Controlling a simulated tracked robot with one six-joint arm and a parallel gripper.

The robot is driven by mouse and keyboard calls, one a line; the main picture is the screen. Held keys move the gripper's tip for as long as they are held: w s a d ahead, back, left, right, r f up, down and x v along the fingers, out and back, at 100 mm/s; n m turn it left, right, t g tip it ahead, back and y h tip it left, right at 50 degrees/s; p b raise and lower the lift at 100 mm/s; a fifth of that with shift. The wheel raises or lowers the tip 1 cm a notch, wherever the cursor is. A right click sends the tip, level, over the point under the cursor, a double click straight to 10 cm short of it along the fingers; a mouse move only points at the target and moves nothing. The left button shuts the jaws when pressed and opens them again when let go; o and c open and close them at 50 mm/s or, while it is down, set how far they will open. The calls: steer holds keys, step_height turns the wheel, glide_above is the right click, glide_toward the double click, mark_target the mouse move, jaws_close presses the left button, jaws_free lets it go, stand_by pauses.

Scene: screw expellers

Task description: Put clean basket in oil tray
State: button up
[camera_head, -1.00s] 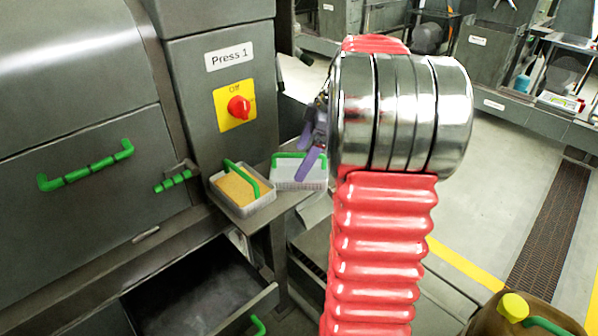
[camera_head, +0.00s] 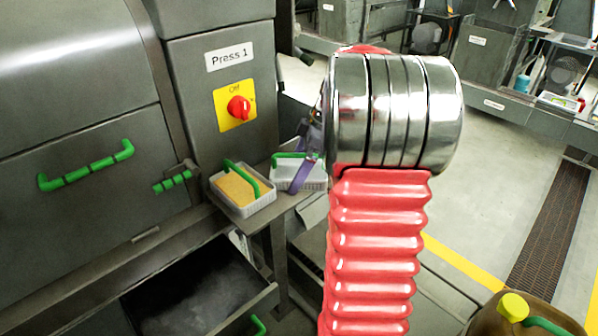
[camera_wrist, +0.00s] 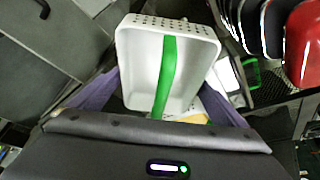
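The clean basket (camera_head: 312,182) is white and empty with a green handle. It sits on the small shelf beside Press 1, to the right of a second basket (camera_head: 262,204) with yellow content. The clean basket fills the middle of the wrist view (camera_wrist: 140,70), its perforated wall at the top and its handle running down the middle. My gripper (camera_wrist: 160,88) is open, with one purple finger on each side of the handle. In the head view a purple finger crosses in front of the basket; contact cannot be told. An open dark tray (camera_head: 190,300), probably the oil tray, is below the press.
Press 1 (camera_head: 222,90), with a red knob on a yellow plate, rises behind the shelf. Green handles (camera_head: 88,168) stick out from the machine at left. A brown canister (camera_head: 490,320) with a yellow cap stands at lower right. Open floor lies to the right.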

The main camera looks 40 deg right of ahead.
steer(key=c, duration=1)
step_height(320, 180, up, 10)
steer(key=shift+r, duration=0.1)
stand_by(0.6)
